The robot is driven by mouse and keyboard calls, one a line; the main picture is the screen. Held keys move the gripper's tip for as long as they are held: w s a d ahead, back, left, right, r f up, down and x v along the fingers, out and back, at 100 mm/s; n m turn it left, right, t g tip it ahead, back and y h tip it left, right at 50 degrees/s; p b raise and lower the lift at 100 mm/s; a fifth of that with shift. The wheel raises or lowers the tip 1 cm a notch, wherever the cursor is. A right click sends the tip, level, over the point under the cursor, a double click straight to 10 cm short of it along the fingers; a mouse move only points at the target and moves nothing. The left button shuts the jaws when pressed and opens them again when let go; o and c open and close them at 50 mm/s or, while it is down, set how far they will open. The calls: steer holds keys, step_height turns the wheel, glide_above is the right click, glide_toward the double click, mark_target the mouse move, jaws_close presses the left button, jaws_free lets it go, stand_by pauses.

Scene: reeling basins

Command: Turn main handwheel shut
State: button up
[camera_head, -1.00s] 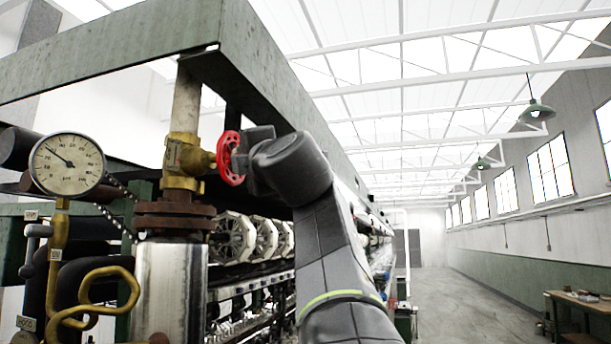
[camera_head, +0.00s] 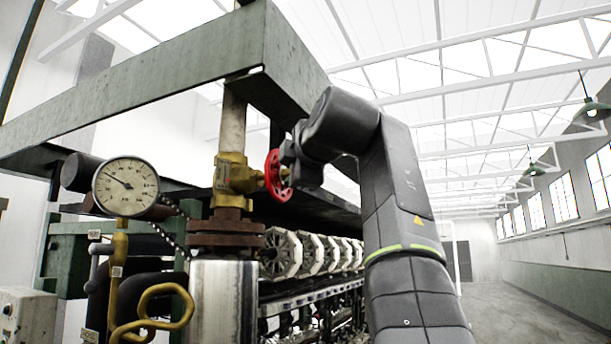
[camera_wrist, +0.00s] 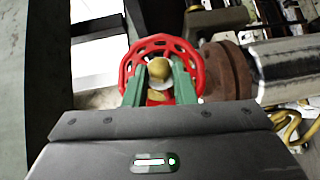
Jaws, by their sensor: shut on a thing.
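The red handwheel (camera_head: 273,175) sits on the right side of a brass valve (camera_head: 234,178) on a vertical pipe. In the wrist view the handwheel (camera_wrist: 188,58) is seen face on, with a brass hub in its middle. My gripper (camera_head: 287,160) reaches the wheel from the right. In the wrist view the two green fingers of my gripper (camera_wrist: 160,85) lie over the wheel, one on each side of the hub, and are shut on it. The exact contact points are partly hidden by the fingers.
A round pressure gauge (camera_head: 126,187) stands left of the valve. A green beam (camera_head: 150,75) runs above it. A rusty flange (camera_head: 225,236) and a silver cylinder (camera_head: 222,300) are below. A row of reels (camera_head: 300,255) extends behind. The aisle floor (camera_head: 530,285) at right looks clear.

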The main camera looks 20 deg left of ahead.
steer(key=shift+m+g, duration=0.3)
steer(key=shift+g, duration=0.1)
stand_by(0.4)
steer(key=o, duration=1)
steer(key=v, duration=1.3)
steer(key=shift+s+d+r, duration=0.1)
steer(key=shift+s+r, duration=0.05)
steer(key=shift+s, duration=0.2)
